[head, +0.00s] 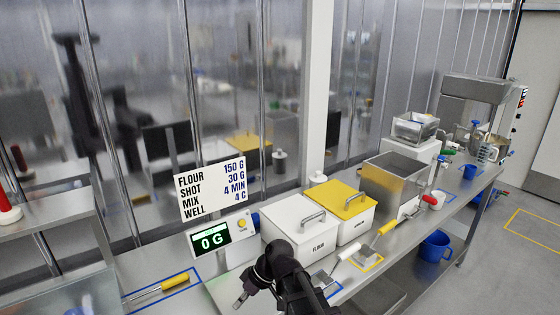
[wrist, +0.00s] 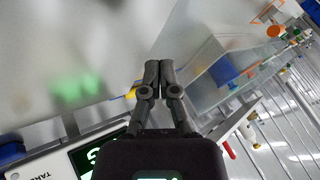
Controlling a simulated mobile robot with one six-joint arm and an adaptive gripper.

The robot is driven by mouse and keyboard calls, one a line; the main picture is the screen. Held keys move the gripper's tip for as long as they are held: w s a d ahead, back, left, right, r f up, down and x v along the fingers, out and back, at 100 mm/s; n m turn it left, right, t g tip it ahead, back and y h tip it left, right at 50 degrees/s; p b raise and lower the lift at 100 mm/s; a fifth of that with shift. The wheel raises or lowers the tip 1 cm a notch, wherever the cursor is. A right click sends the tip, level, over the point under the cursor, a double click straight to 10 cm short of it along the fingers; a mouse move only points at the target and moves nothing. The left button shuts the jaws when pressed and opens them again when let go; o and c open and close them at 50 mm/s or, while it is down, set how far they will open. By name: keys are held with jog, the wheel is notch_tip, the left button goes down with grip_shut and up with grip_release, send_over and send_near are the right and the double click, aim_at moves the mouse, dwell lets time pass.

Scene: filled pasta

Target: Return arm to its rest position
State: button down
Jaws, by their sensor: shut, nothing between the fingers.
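My gripper (wrist: 159,82) is shut and empty in the wrist view, its two dark fingers close together. In the head view my gripper (head: 240,302) hangs at the end of my black arm at the bottom centre, in front of the scale (head: 210,242) and the white flour bin (head: 300,230). It appears clear of the bins. The wrist view is tilted, with the scale's display at the lower left.
A yellow-lidded bin (head: 345,206), a steel container (head: 393,180) and a mixer (head: 478,92) stand along the counter to the right. A yellow-handled tool (head: 160,289) lies in a blue outline at left. A blue bucket (head: 435,246) sits below the counter.

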jog(key=d+f+m+h, duration=0.1)
jog(key=d+m, duration=0.1)
jog(key=d, duration=0.2)
jog(key=w+d+f+m+t+h, duration=0.1)
jog(key=d+m, duration=0.1)
jog(key=d, duration=0.3)
jog(key=d+f+m+h, duration=0.1)
jog(key=d+m, duration=0.1)
jog(key=d, duration=0.3)
jog(key=shift+w+d+t, duration=0.15)
jog(key=shift+d+t, duration=0.05)
jog(key=shift+t, duration=0.2)
jog(key=s+d+m+h, duration=0.1)
jog(key=d+m+h, duration=0.3)
jog(key=d, duration=0.9)
jog(key=shift+s+d+f+m+t, duration=0.15)
jog(key=shift+d+f+m+t, duration=0.25)
jog(key=shift+m, duration=0.6)
